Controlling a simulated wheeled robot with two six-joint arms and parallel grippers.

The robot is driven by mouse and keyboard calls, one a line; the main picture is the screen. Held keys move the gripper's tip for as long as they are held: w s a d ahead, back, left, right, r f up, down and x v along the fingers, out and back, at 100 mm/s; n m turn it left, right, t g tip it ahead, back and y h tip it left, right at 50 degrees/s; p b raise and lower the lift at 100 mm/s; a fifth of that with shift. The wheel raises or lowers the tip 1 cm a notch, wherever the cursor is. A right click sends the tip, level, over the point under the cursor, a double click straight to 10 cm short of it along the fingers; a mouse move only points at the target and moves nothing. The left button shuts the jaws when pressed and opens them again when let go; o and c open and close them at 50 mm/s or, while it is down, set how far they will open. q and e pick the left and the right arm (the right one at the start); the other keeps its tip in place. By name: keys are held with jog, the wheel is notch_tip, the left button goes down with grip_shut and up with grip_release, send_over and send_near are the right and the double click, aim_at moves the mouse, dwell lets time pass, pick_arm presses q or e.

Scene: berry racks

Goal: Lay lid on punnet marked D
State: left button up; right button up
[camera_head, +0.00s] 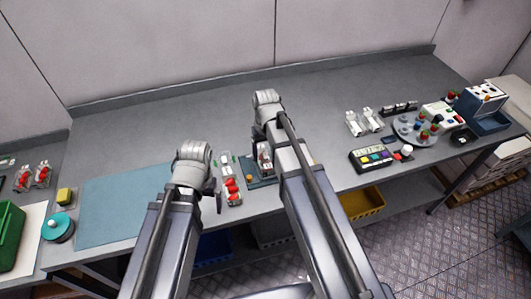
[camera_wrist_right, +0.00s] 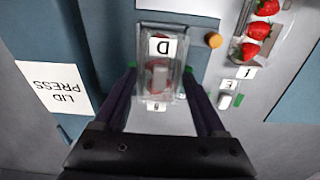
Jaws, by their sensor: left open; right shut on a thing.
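In the right wrist view, a clear punnet marked D (camera_wrist_right: 162,47) sits in the blue lid press, with something red showing faintly inside. My right gripper (camera_wrist_right: 160,72) is shut with its green-tipped fingers on either side of a clear lid (camera_wrist_right: 158,88) over this punnet. The clear edges overlap, so I cannot tell whether the lid touches the punnet's rim. In the head view, my right gripper (camera_head: 265,145) is at the press (camera_head: 262,184), largely hidden by my arm. My left gripper (camera_head: 212,192) is open and empty, left of a row of strawberries.
A strawberry holder (camera_head: 231,190) stands just left of the press. An orange knob (camera_wrist_right: 213,40) and a LID PRESS label (camera_wrist_right: 54,87) flank the punnet. A blue mat (camera_head: 125,205) lies left. A button panel (camera_head: 374,158) and a round tray (camera_head: 420,130) stand right. The table behind is clear.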

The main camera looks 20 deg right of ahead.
dwell(0.3)
jog(key=o, duration=1.2)
pick_arm(q)
jog(key=shift+r, duration=0.15)
pick_arm(e)
jog(key=shift+o, duration=0.2)
jog(key=shift+r, duration=0.1)
pick_arm(q)
notch_tip(320, 180, up, 7)
jog(key=p, duration=0.7)
pick_arm(e)
jog(key=shift+r, duration=3.45)
pick_arm(q)
jog(key=shift+f, duration=0.3)
pick_arm(e)
jog(key=shift+f, duration=0.2)
pick_arm(q)
notch_tip(320, 180, down, 6)
jog(key=b, duration=0.6)
pick_arm(e)
notch_tip(320, 180, down, 6)
pick_arm(q)
jog(key=shift+r, duration=0.15)
pick_arm(e)
jog(key=shift+r, duration=0.1)
